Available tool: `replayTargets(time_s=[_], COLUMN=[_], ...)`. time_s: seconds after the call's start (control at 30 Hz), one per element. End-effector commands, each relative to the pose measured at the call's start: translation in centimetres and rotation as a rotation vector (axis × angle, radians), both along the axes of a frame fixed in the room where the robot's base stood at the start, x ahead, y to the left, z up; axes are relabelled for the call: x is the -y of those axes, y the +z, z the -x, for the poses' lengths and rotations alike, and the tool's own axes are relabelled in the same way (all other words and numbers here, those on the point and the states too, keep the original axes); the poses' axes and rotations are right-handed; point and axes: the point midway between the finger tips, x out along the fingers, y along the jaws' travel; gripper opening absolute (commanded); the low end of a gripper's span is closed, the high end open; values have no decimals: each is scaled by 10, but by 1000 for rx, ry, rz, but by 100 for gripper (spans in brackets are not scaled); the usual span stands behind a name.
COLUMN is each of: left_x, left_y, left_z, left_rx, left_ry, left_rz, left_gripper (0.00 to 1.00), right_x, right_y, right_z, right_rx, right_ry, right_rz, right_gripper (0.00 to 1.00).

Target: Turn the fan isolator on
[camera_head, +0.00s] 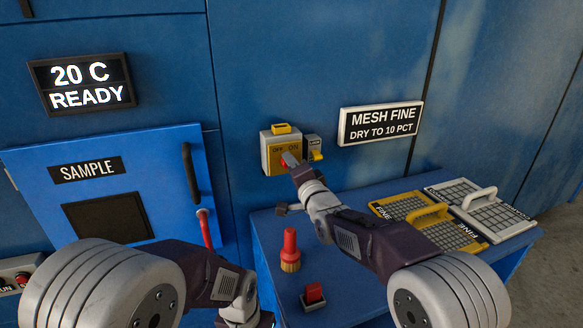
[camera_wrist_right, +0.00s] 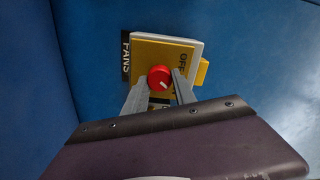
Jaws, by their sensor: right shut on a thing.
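The fan isolator (camera_head: 269,157) is a grey and yellow box on the blue wall, with OFF and ON printed on its face. In the right wrist view, the isolator (camera_wrist_right: 150,53) shows a FANS label on its left side and OFF near its right edge. Its round red knob (camera_wrist_right: 159,76) has a small white mark pointing toward the lower right in that view. My right gripper (camera_head: 290,161) is at the isolator, its two fingers either side of the knob and shut on it. The gripper partly hides the lettering. My left arm is at lower left; its fingers are out of frame.
A smaller box with a yellow lever (camera_head: 316,155) sits right beside the isolator. Below, the blue bench (camera_head: 350,308) holds a red-handled brush (camera_head: 290,250), a red switch (camera_head: 314,294) and mesh screens (camera_head: 405,205). The SAMPLE door (camera_head: 140,215) is at left.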

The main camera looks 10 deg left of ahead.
Motion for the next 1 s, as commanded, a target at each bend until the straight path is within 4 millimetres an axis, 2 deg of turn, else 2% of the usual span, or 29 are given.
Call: replayTargets(time_s=[0.4, 0.93, 0.97, 1.0], left_x=[0, 0, 0, 0], left_y=[-2, -2, -2, -2], left_z=[0, 0, 0, 0], left_rx=[0, 0, 0, 0], left_ry=[0, 0, 0, 0], left_rz=[0, 0, 0, 0], left_gripper=[30, 30, 30, 30], right_x=[0, 0, 0, 0], right_y=[-1, -1, -1, -1], right_z=[0, 0, 0, 0], right_rx=[-88, -98, -99, -98], right_ry=[0, -1, -1, 0], right_rz=[-128, -142, -143, -143], right_gripper=[0, 0, 40, 52])
